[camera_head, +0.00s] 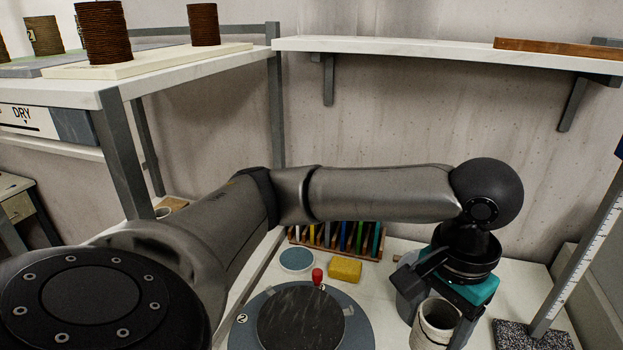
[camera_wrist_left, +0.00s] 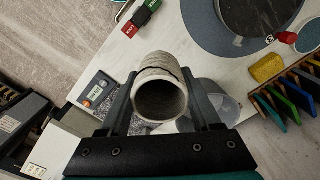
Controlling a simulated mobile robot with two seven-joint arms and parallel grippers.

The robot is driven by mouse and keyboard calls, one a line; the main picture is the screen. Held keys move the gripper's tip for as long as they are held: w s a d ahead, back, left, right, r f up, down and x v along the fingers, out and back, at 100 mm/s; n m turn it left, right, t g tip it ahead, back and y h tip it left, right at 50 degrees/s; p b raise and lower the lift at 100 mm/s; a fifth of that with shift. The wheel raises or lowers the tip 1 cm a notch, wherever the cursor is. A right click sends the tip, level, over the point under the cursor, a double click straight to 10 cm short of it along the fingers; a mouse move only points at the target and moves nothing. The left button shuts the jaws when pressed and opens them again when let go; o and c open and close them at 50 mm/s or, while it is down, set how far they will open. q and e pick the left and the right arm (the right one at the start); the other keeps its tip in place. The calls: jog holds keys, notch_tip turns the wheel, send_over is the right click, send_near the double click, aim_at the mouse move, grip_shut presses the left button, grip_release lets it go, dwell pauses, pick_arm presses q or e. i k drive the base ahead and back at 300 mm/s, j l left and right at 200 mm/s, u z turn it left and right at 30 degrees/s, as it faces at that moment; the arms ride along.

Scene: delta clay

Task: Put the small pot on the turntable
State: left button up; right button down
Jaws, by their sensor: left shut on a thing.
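The small pot (camera_head: 437,322) is a cream, ribbed, open-topped cylinder at the lower right of the head view. My left gripper (camera_head: 440,312) points down over it, shut on it with one finger on each side. In the left wrist view the pot (camera_wrist_left: 160,97) sits between the two fingers, its dark opening facing the camera. I cannot tell whether its base touches the table. The turntable (camera_head: 300,318), a dark disc on a wider blue-grey round base, is left of the pot and looks empty. It also shows in the wrist view (camera_wrist_left: 215,32). My right gripper is not in view.
A yellow sponge (camera_head: 345,270), a red knob (camera_head: 318,275), a blue-grey round dish (camera_head: 297,260) and a rack of coloured tools (camera_head: 335,238) lie behind the turntable. A ruled post (camera_head: 588,260) stands at right. A shelf (camera_head: 200,65) with brown pots stands at left.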

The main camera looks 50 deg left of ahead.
aim_at(301, 321)
jog(key=k+l+u, duration=0.25)
jog(key=k, duration=0.15)
jog(key=j+u, duration=1.15)
jog(key=u, duration=0.2)
jog(key=i, duration=0.05)
